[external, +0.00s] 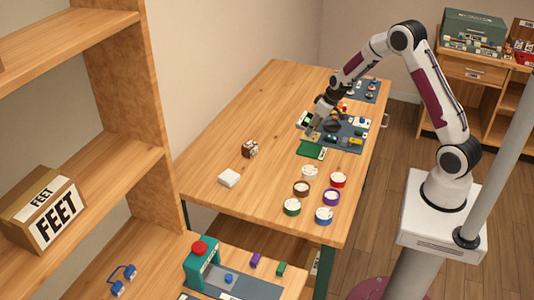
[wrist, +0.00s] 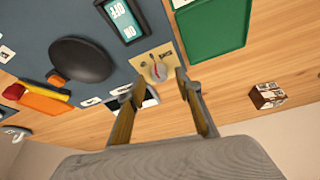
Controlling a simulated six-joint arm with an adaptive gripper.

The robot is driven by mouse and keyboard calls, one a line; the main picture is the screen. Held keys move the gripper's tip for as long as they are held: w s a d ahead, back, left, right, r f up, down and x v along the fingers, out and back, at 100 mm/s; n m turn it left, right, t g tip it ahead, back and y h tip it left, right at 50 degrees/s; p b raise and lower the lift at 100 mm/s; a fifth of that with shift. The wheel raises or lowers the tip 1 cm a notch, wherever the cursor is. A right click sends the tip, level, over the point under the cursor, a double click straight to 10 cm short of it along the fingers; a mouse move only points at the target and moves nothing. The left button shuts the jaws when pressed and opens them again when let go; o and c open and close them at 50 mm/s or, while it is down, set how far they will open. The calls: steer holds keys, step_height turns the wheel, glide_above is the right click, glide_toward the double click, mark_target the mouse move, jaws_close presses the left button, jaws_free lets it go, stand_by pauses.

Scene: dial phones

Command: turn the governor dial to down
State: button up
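A small round grey dial (wrist: 158,72) with a red pointer line sits on a tan plate (wrist: 143,60) with small dark labels, at the edge of a blue-grey mat, in the wrist view. I cannot read the labels, so I cannot tell whether it is the governor dial or which setting it points to. My gripper (wrist: 159,76) is open, its two fingers apart on either side of the dial in the picture. I cannot tell whether they touch it. In the external view my gripper (external: 314,130) is low over the left edge of the mat, hiding the dial.
A black oval knob (wrist: 80,60), an ON/OFF switch (wrist: 124,18) and a green tray (wrist: 212,28) lie close by. The table's left part is mostly clear.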

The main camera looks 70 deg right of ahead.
steer(key=shift+w+f, duration=0.15)
steer(key=shift+f, duration=0.25)
jaws_close()
steer(key=shift+a+m+g+h, duration=0.15)
steer(key=shift+m+h, duration=0.25)
steer(key=shift+m, duration=0.7)
steer(key=shift+d+m+g+h, duration=0.1)
steer(key=shift+m+g+h, duration=0.25)
steer(key=shift+m, duration=0.75)
steer(key=shift+a+f+m+g+h, duration=0.1)
steer(key=shift+m+g+h, duration=0.2)
steer(key=shift+m, duration=0.85)
steer(key=shift+m+g+h, duration=0.2)
steer(key=shift+m+h, duration=0.15)
steer(key=shift+m, duration=0.8)
jaws_free()
